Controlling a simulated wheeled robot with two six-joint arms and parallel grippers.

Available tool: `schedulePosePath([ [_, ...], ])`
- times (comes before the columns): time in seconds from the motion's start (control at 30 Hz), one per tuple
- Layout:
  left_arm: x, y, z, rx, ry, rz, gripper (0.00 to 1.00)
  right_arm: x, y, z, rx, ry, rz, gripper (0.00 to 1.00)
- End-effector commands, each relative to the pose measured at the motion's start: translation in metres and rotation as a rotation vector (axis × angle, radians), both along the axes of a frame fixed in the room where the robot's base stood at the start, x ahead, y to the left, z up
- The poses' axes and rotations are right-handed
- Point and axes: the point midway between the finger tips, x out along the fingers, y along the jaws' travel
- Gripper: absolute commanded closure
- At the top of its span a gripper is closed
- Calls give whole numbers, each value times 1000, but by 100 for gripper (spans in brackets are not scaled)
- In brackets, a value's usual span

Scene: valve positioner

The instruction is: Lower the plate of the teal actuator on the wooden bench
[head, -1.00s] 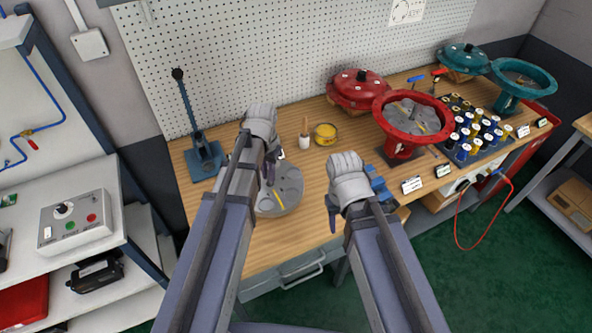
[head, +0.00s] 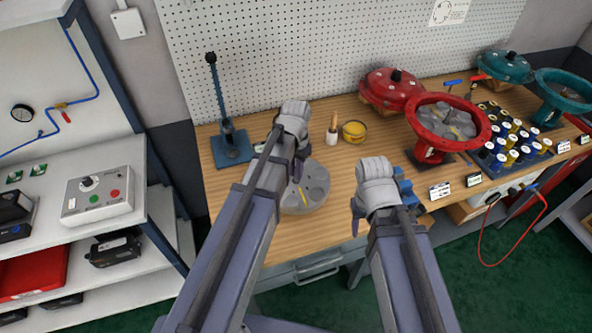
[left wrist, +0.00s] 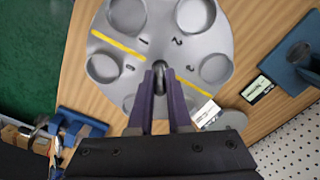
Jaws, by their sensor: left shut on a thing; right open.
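My left gripper (head: 297,168) is shut on a dark upright eye or knob at the middle of a grey round plate (head: 318,190). In the left wrist view the plate (left wrist: 205,45) has round pockets, yellow lines and numbers, and the purple fingers (left wrist: 160,88) close on its centre. I cannot tell whether it touches the bench. The teal actuator's open bowl (head: 566,92) stands at the far right of the wooden bench (head: 255,228), its teal cover (head: 505,67) behind it. My right gripper (head: 356,215) is open and empty over the bench's front edge.
A red actuator bowl (head: 432,150) and its red cover (head: 391,90) stand right of centre. A rack of several spools (head: 510,143) lies between the bowls. A blue lever stand (head: 231,147), a yellow tin (head: 354,131) and a brush pot (head: 332,136) stand behind the plate.

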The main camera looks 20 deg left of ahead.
Motion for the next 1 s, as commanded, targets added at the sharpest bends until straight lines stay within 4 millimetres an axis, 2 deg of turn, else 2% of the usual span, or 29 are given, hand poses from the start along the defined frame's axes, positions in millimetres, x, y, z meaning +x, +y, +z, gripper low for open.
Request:
schedulePosePath([
  [0.03,0,0,-7,0,0,0,100,0,0,-7,0,0,0,50],
  [0.6,0,0,-42,0,0,0,100,0,0,-42,0,0,0,50],
  [1.0,-2,1,-42,0,0,0,100,0,0,-42,0,0,0,50],
])
